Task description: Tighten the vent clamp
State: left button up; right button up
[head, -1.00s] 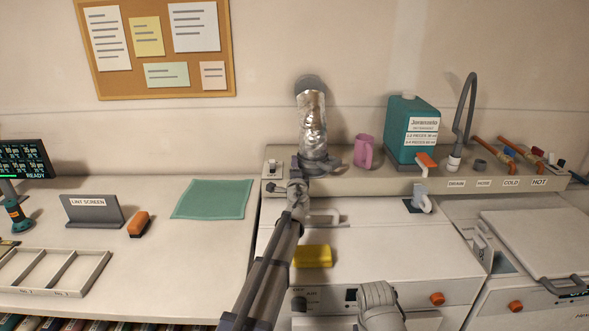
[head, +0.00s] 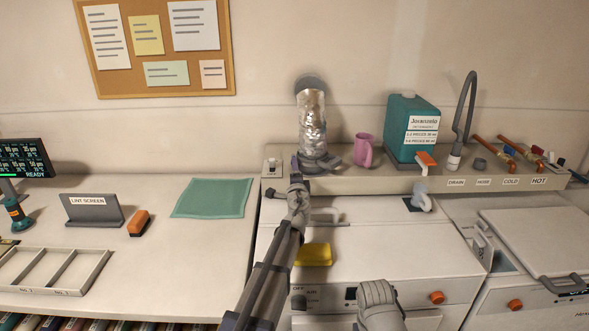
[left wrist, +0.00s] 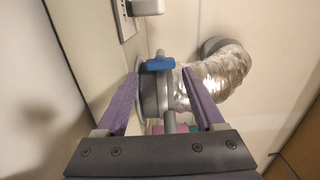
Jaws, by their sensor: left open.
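The silver foil vent duct (head: 312,120) rises from the ledge behind the machine to a grey wall collar. A grey clamp band (head: 322,165) circles its lower end, partly hidden by my arm. In the left wrist view the clamp (left wrist: 149,95) has a blue tab-like screw handle (left wrist: 160,64). My left gripper (left wrist: 161,75) is open, with its purple fingers on either side of the clamp and handle; contact cannot be made out. In the head view it (head: 297,168) is at the duct's foot. My right wrist shows low in front of the machine; its fingers are not visible.
A pink mug (head: 363,151) and a teal detergent jug (head: 412,128) stand right of the duct on the ledge. A grey hose (head: 466,115) and pipes are farther right. A yellow sponge-like block (head: 314,254) lies on the machine. The left counter holds a green cloth (head: 212,198).

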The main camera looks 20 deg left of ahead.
pick_arm(q)
jog(key=v, duration=0.4)
